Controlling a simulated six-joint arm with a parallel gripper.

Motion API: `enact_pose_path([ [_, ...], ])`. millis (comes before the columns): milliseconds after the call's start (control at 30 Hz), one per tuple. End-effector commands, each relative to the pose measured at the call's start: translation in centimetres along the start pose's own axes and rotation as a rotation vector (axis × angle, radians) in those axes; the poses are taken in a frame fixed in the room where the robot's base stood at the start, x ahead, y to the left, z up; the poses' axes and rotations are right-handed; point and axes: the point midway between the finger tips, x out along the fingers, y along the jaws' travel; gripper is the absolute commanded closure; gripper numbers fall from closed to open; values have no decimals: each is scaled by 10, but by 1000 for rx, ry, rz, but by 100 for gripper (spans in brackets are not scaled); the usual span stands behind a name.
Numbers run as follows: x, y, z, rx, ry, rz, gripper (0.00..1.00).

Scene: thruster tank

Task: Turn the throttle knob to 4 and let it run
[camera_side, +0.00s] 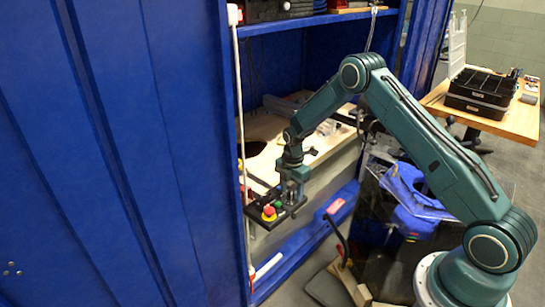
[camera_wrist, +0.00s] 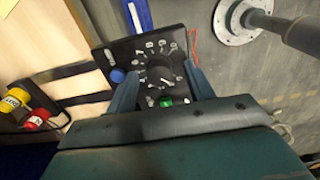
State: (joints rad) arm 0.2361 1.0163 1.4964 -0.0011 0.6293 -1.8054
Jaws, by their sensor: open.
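The black control panel (camera_wrist: 148,47) has a round throttle knob (camera_wrist: 160,75) with a ring of white marks around it. The number the knob points to is too small to read. In the side view my gripper (camera_side: 293,184) points down over the panel (camera_side: 257,216), hiding the knob.
A red mushroom button (camera_side: 269,212) stands on the panel in the side view. Yellow (camera_wrist: 14,100) and red (camera_wrist: 36,119) pieces lie at left in the wrist view. Blue cabinet walls (camera_side: 150,150) rise at left, and a wooden shelf (camera_side: 265,128) lies behind.

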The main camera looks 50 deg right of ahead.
Motion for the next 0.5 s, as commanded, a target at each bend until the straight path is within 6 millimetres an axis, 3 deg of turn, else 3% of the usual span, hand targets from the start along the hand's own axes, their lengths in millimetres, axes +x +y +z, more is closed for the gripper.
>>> enact_pose_path([
  [300,2,0,0,0,0,1,47],
  [500,2,0,0,0,0,0,85],
])
